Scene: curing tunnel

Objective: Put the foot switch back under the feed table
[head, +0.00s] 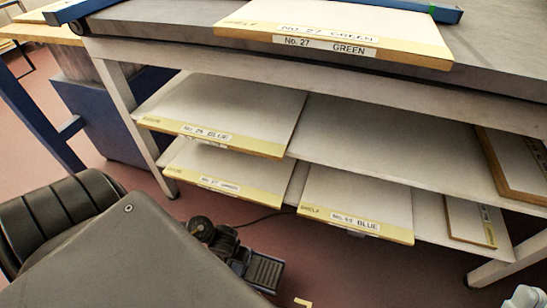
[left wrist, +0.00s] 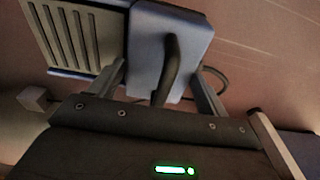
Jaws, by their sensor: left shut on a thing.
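The foot switch, with a dark ribbed pedal (head: 265,270), is low in the head view, in front of the feed table (head: 340,75). In the left wrist view its ribbed pedal and blue-grey housing (left wrist: 190,45) with a dark curved handle fill the upper left and middle. My left gripper (left wrist: 162,85) is shut on the foot switch, one finger on each side of the handle. In the head view my dark left arm hides much of that grip.
Labelled shelf boards (head: 225,110) lie on the table's lower shelves, some overhanging the front. A table leg (head: 135,115) stands at the left and another at the right. A thin dark cable (head: 265,217) runs under the table.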

